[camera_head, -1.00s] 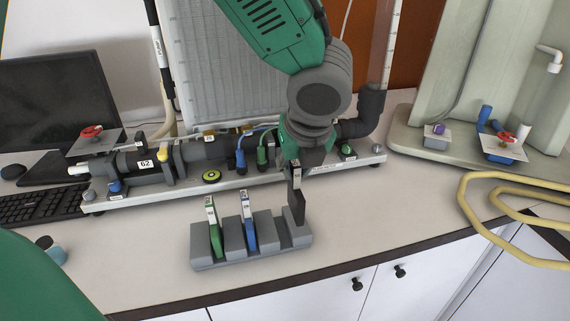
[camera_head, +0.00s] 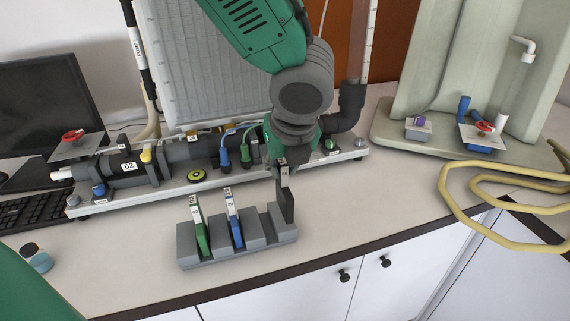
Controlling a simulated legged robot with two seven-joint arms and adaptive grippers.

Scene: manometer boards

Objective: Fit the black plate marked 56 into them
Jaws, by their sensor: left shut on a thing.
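A black plate (camera_head: 286,205) hangs upright from my left gripper (camera_head: 282,170), which is shut on its upper end. Its label is too small to read. The plate's lower end is at the right end of the grey slotted rack (camera_head: 196,263), beside an empty slot. I cannot tell whether it touches the rack. A green plate (camera_head: 202,238) and a blue plate (camera_head: 236,232) stand in the rack's other slots, with white labels on top. My right gripper is not in view.
Behind the rack is a manometer board (camera_head: 195,70) with dark pipes, a red valve (camera_head: 73,136) and hoses. A second board base (camera_head: 420,150) and a coiled yellow hose (camera_head: 450,205) are at the right.

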